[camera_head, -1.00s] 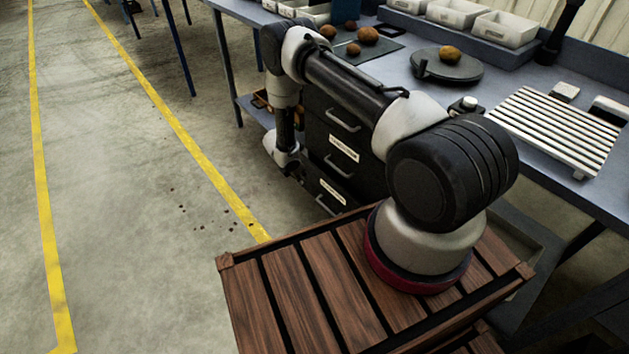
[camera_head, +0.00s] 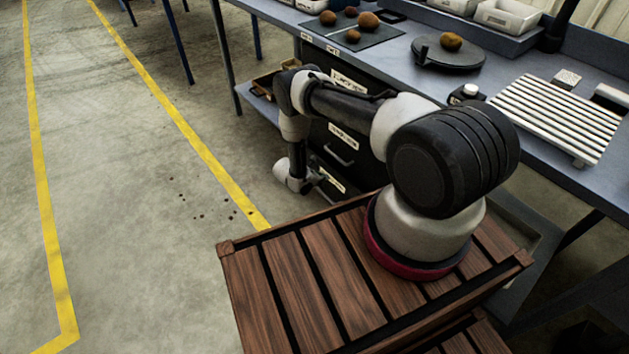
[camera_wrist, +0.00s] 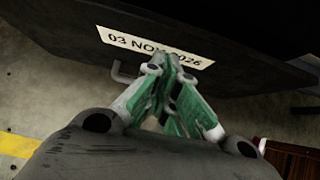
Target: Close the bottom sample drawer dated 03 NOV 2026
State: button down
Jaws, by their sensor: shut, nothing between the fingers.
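The bottom sample drawer (camera_wrist: 215,72) has a dark front with a white label reading 03 NOV 2026, partly covered by my fingers. One bent end of its grey handle (camera_wrist: 122,75) shows left of my fingers. In the head view, the drawer's label (camera_head: 333,181) shows low on the black cabinet; how far the drawer stands out is hard to tell.
Above are more black drawers with labels and handles, one handle (camera_head: 340,156) showing. The grey workbench (camera_head: 410,50) carries potatoes, a round black stand (camera_head: 447,53) and a white slatted rack (camera_head: 555,118). Open concrete floor with yellow lines (camera_head: 190,135) lies to the left.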

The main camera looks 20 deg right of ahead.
aim_at(333, 174)
jog(key=shift+w+d, duration=0.2)
jog(key=shift+d, duration=0.4)
jog(key=shift+w+d, duration=0.2)
jog(key=shift+d, duration=0.4)
jog(key=shift+w+d, duration=0.2)
jog(key=shift+d, duration=0.5)
jog(key=shift+w+d, duration=0.15)
jog(key=shift+d, duration=0.5)
jog(key=shift+a, duration=0.1)
